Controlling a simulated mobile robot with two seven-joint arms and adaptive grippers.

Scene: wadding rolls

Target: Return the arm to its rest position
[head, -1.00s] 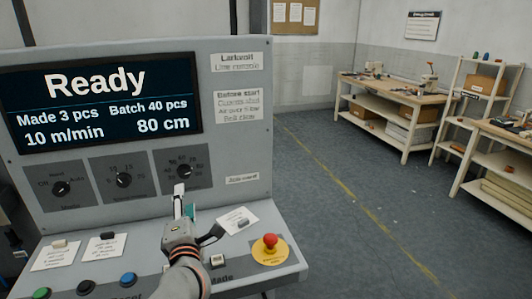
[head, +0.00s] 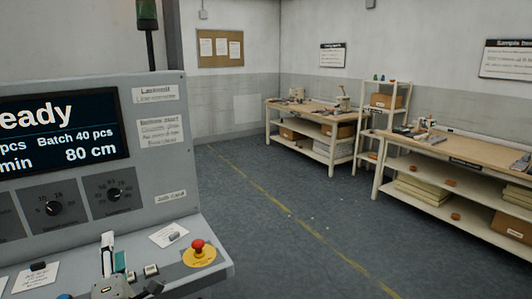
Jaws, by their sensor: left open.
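My left gripper (head: 128,268) is at the bottom left of the head view, in front of the lower desk of the grey console (head: 160,130). Its fingers are spread, with nothing seen between them. It is below and apart from the right-hand dial (head: 114,195) on the upright panel. Most of my left arm is cut off by the bottom edge. My right gripper is out of view. The console's screen (head: 70,125) is partly cut off at the left and reads "Batch 40 pcs" and "80 cm".
A red emergency stop button (head: 198,245) on a yellow disc and a label card (head: 169,235) are on the desk, right of the gripper. Workbenches (head: 310,109) and a shelf rack (head: 399,92) stand along the far wall. The floor (head: 270,225) between is clear, with a yellow line.

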